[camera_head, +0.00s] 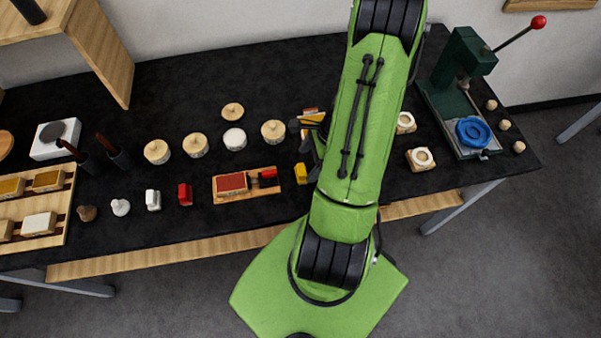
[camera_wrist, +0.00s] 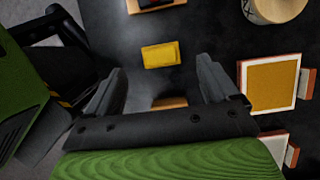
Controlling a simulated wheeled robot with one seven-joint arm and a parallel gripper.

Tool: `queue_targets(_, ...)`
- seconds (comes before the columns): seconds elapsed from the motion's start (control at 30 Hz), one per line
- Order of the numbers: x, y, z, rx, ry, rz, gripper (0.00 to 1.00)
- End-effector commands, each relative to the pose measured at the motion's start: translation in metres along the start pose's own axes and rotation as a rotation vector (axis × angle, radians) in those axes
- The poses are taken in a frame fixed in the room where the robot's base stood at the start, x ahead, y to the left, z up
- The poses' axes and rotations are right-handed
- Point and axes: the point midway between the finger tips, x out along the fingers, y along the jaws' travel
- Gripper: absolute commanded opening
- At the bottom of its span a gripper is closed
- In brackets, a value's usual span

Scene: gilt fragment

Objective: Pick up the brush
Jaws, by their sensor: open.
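I cannot pick out the brush for certain. Two dark holders with slim brown handles (camera_head: 107,143) stand at the left of the table in the head view; their lower ends are hidden. My gripper (camera_wrist: 163,80) is open and empty, its two fingers apart over the black table. A small yellow block (camera_wrist: 161,55) lies just beyond the fingertips in the wrist view, and shows beside my arm in the head view (camera_head: 301,173). A framed yellow pad (camera_wrist: 270,87) lies right of the fingers. My arm hides part of the table.
A wooden tray with a red pad (camera_head: 231,182) lies left of the yellow block. Several round wooden pieces (camera_head: 195,145) stand in a row behind it. A green press (camera_head: 462,75) stands at the right. A wooden rack (camera_head: 60,220) is at far left.

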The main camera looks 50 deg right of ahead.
Motion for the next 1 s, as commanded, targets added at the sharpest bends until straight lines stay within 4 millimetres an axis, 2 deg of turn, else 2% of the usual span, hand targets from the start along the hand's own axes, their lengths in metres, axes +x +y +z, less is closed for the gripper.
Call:
queue_targets(0.33, 0.054, -0.001, 0.002, -0.001, -0.002, 0.003, 0.87)
queue_targets(0.6, 0.059, -0.002, 0.001, -0.001, 0.001, -0.001, 0.87)
queue_targets(1.0, 0.059, -0.002, 0.001, -0.001, 0.001, 0.0, 0.27)
